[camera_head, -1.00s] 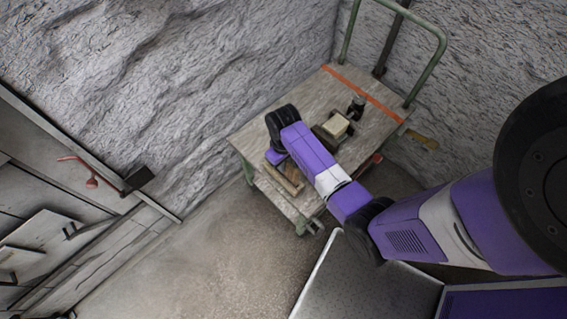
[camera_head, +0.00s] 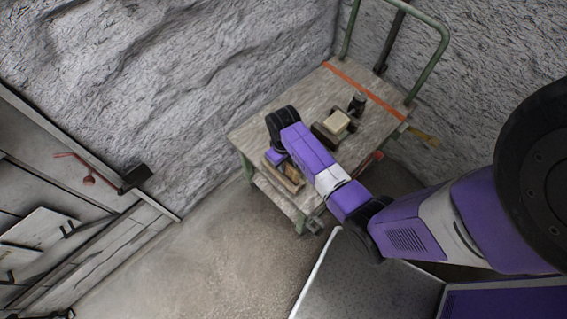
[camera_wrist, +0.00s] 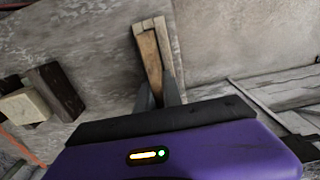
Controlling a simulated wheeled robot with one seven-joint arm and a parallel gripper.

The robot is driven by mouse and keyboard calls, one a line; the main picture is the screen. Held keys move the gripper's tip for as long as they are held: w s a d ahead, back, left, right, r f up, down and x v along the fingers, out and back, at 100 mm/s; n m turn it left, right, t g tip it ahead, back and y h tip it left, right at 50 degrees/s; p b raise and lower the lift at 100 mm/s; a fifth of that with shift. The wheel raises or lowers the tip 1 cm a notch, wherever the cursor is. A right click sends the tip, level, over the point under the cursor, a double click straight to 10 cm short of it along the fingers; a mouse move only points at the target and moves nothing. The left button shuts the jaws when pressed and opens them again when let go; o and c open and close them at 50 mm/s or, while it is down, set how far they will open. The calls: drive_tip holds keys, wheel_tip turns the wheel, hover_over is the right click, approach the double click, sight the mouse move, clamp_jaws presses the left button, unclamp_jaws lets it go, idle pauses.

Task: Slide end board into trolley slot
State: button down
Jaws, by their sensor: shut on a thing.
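The trolley (camera_head: 248,135) stands against the rock wall, with a wooden deck and a green tube handle. My gripper (camera_wrist: 158,95) is over the deck's near left part, pointing down. Its two dark fingers are shut on a brown wooden board (camera_wrist: 150,58), which I take to be the end board. A paler wooden strip (camera_wrist: 162,35) lies right beside the board; I cannot tell whether they touch. In the head view, the brown board (camera_head: 293,172) shows between pale wood edges near the deck's front edge, partly hidden by my arm. I cannot tell whether it sits in the slot.
The floor (camera_head: 215,262) between is clear.

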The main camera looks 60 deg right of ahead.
drive_tip(key=shift+f+b, duration=0.55)
drive_tip(key=shift+f, duration=0.35)
drive_tip(key=c, duration=1.4)
unclamp_jaws()
drive_tip(key=shift+r, duration=0.1)
drive_tip(key=shift+r+p, duration=1.95)
drive_tip(key=shift+p, duration=0.15)
drive_tip(key=shift+f, duration=0.1)
